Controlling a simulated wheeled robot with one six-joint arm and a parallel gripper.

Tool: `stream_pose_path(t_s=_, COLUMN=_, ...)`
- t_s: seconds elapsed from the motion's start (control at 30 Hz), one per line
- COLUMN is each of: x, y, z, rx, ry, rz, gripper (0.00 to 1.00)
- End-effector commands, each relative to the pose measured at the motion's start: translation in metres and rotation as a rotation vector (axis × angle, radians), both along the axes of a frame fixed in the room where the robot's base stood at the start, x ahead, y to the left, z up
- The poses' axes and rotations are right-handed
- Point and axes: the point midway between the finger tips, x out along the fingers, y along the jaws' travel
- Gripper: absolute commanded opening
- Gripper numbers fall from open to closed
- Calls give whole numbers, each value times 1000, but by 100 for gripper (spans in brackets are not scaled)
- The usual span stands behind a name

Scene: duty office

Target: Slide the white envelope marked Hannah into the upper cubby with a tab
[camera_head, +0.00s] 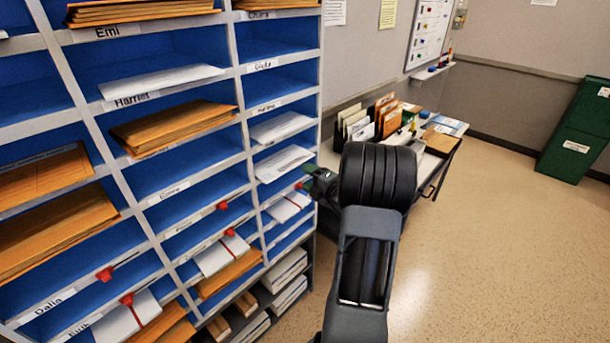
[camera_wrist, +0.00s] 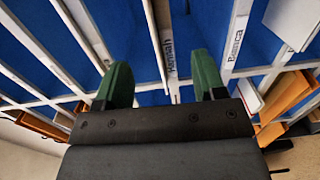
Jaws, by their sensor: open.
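My gripper (camera_head: 318,183) is at the right edge of the cubby unit in the head view. In the wrist view its two green fingers (camera_wrist: 160,82) are apart with nothing held between them. They face a shelf strip labelled Hannah (camera_wrist: 168,56). A white envelope with a red strip (camera_head: 290,206) lies in a right-column cubby just left of my gripper. Other white envelopes with red strips lie in lower cubbies of the middle column (camera_head: 220,256) and left column (camera_head: 126,321). No name on an envelope is readable. Red tabs mark cubbies, including an empty-looking middle one (camera_head: 222,206) and left one (camera_head: 105,274).
Other cubbies hold orange envelopes (camera_head: 172,127) and white envelopes (camera_head: 282,163). A desk (camera_head: 440,143) with folders stands behind my arm. A green cabinet (camera_head: 576,133) stands at the far right. The floor (camera_head: 510,250) on the right is clear.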

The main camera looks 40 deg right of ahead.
Motion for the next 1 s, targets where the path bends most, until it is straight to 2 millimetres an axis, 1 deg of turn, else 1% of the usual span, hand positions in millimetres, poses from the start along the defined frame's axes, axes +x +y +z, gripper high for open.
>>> stream_pose_path(t_s=0.3, x=-20, y=-4, z=0, rx=1, ry=1, rz=-2, gripper=64)
stream_pose_path(t_s=0.5, x=-30, y=-5, z=0, rx=0, ry=0, rz=0, gripper=64)
stream_pose_path(t_s=0.67, x=-33, y=-6, z=-1, rx=1, ry=0, rz=0, gripper=64)
stream_pose_path(t_s=1.0, x=-33, y=-6, z=-1, rx=0, ry=0, rz=0, gripper=64)
